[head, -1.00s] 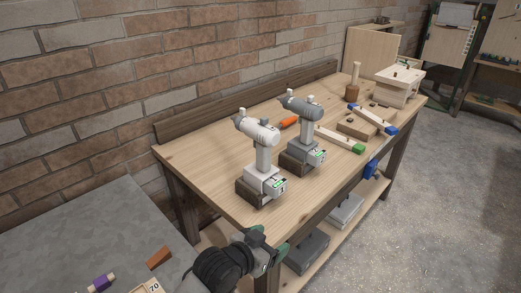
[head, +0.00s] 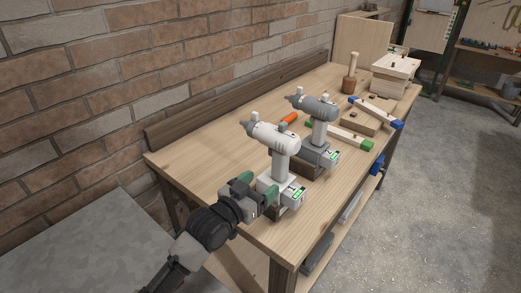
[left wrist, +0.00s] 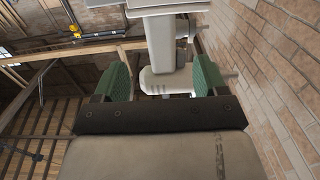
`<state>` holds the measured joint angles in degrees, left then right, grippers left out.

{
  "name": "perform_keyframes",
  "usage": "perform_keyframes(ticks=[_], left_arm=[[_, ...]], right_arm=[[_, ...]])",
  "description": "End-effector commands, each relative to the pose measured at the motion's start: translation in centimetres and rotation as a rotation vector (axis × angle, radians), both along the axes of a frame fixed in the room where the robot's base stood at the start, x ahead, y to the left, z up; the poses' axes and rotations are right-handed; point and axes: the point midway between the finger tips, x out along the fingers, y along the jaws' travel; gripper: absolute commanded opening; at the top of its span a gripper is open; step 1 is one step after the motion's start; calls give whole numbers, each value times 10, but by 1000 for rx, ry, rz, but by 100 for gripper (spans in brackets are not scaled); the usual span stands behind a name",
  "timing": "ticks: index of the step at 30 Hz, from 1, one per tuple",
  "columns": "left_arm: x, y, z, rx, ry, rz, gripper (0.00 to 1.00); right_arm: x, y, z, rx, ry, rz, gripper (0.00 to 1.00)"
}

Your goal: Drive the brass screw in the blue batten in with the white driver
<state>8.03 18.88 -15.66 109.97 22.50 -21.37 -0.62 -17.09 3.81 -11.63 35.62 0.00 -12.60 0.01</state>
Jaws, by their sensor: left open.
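The white driver (head: 273,137) stands upright on the wooden bench, its battery base toward the front edge. My left gripper (head: 259,195) is at the near left of its lower part, with green fingers open. In the left wrist view, the white driver (left wrist: 163,82) shows ahead, partly between the spread fingers (left wrist: 162,78); I cannot tell whether they touch it. The blue batten, a pale wooden strip with blue ends (head: 397,125), lies farther back on the bench. I cannot make out the brass screw. My right gripper is not in view.
A grey driver (head: 317,106) stands close behind the white one. A strip with green ends (head: 367,146), an orange-handled tool (head: 289,118), a mallet (head: 350,78) and stacked wooden blocks (head: 393,70) are farther along the bench (head: 205,165). A brick wall rises behind.

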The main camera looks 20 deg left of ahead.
Motion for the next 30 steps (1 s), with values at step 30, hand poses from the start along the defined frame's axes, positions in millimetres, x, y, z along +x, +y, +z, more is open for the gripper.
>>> perform_keyframes(ticks=[30], left_arm=[[100,-40,3,0,1,0,72]], right_arm=[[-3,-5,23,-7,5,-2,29]])
